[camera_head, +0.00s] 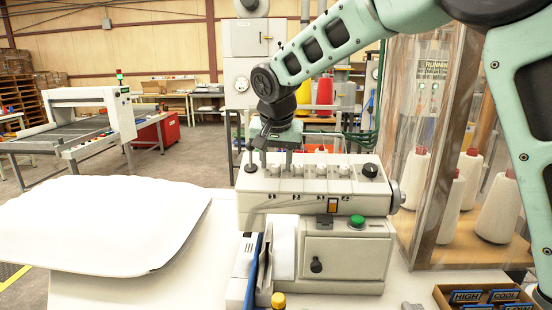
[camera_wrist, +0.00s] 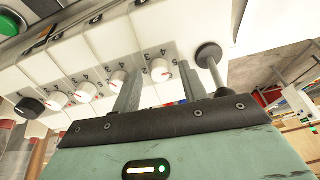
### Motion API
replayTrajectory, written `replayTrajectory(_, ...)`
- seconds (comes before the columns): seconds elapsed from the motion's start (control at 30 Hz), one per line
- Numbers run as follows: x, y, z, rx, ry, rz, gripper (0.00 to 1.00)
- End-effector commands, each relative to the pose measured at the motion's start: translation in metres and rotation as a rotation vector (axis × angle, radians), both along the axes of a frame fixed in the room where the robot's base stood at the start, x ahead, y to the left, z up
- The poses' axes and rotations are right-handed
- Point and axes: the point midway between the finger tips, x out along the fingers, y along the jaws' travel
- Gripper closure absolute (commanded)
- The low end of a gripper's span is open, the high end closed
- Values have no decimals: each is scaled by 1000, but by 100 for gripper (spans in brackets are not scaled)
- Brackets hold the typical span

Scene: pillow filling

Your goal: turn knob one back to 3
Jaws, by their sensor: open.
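A white machine (camera_head: 315,205) stands on the table with a row of white knobs along its top. The end white knob (camera_wrist: 160,69), nearest the black-topped post (camera_wrist: 211,55), is probably knob one; its label is not readable. It has a red mark, and small digits surround it, but its exact setting cannot be read. My gripper (camera_head: 276,160) points down over this end of the row. In the wrist view my gripper (camera_wrist: 160,88) is open, one finger on each side of that knob. Whether the fingers touch it cannot be told.
Other white knobs (camera_wrist: 118,78) and a black knob (camera_head: 370,171) continue along the row. The post (camera_head: 250,165) stands close beside my gripper. A green button (camera_head: 357,221) sits lower on the front. A white pillow (camera_head: 100,220) lies left; a clear-panelled cabinet (camera_head: 425,150) stands right.

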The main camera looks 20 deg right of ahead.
Motion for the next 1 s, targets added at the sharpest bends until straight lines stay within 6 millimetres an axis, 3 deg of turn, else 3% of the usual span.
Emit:
replayTrajectory(0.27, 1, 0, -1, 0, 0, 0, 57)
replayTrajectory(0.4, 0, 0, -1, 0, 0, 0, 96)
replayTrajectory(0.43, 0, 0, -1, 0, 0, 0, 100)
replayTrajectory(0.77, 1, 0, 0, -9, 4, 27, 100)
replayTrajectory(1.0, 1, -1, 1, -49, 20, 143, 100)
